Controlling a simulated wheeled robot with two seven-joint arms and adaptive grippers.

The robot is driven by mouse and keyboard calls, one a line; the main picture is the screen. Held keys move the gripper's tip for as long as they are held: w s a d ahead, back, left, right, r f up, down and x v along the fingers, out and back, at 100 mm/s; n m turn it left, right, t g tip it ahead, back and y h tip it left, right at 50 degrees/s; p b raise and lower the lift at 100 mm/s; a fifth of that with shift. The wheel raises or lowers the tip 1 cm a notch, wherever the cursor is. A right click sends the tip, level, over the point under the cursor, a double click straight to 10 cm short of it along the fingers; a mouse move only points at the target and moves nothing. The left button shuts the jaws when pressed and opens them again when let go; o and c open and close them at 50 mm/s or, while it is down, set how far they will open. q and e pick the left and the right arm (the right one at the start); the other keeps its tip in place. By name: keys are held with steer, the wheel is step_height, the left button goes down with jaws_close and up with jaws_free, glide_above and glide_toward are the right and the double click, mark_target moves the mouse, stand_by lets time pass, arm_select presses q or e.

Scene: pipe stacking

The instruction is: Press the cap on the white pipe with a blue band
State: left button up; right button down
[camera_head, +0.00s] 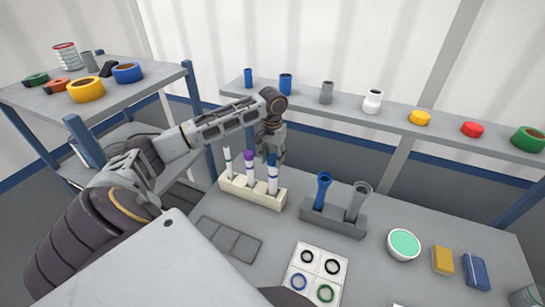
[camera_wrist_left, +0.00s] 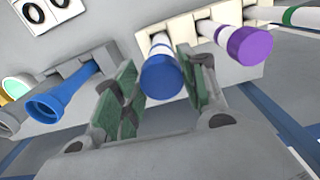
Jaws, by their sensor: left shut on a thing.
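The white pipe with a blue band (camera_head: 273,186) stands upright at the right end of a cream rack (camera_head: 252,196). A blue cap (camera_head: 271,158) is at its top; in the left wrist view the cap (camera_wrist_left: 162,80) covers the pipe's near end, and I cannot tell how deeply it is seated. My left gripper (camera_head: 271,152) reaches down over this pipe from above. In the left wrist view its green-padded fingers (camera_wrist_left: 158,88) stand on either side of the cap, shut on it. My right gripper is not in view.
A white pipe with a purple cap (camera_head: 250,160) and a green-banded white pipe (camera_head: 228,160) stand close beside it. A grey rack (camera_head: 334,219) with blue and grey pipes stands to the right. A ring board (camera_head: 317,270) lies in front. A shelf (camera_head: 395,124) runs behind.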

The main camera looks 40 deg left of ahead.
mark_target(273, 158)
arm_select(q)
steer(key=o, duration=1.3)
steer(key=shift+c, duration=0.2)
steer(key=shift+r, duration=0.1)
steer(key=shift+r, duration=3.4)
jaws_close()
